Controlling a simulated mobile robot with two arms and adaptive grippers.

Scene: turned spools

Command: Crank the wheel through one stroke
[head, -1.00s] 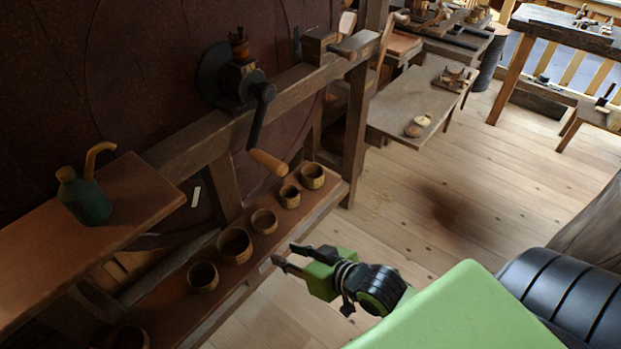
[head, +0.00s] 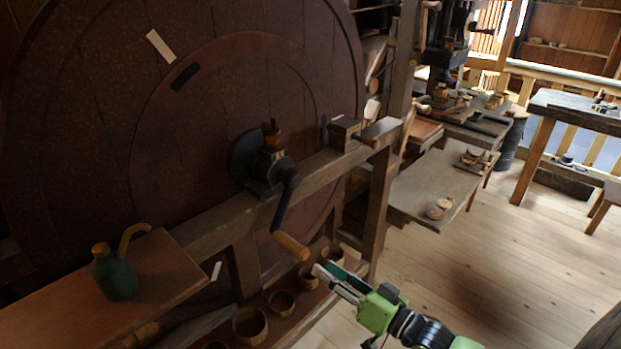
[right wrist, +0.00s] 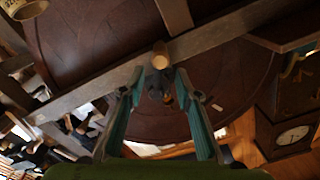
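The large dark red-brown wheel (head: 90,130) stands upright behind a wooden frame. Its crank (head: 285,197) hangs from a dark hub (head: 262,160) down to a light wooden handle (head: 291,246). My right gripper (head: 328,270) is open, just right of and slightly below the handle in the head view, and appears apart from it. In the right wrist view the handle's end (right wrist: 160,56) faces the camera between and beyond the two teal-lined fingertips (right wrist: 159,72). My left gripper is not in view.
Several wooden cups (head: 250,326) stand on the low shelf below the frame. A green bottle (head: 114,274) sits on the board (head: 170,265) at left. A bench (head: 425,200) stands at the back right, with clear floor (head: 500,270) beside it.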

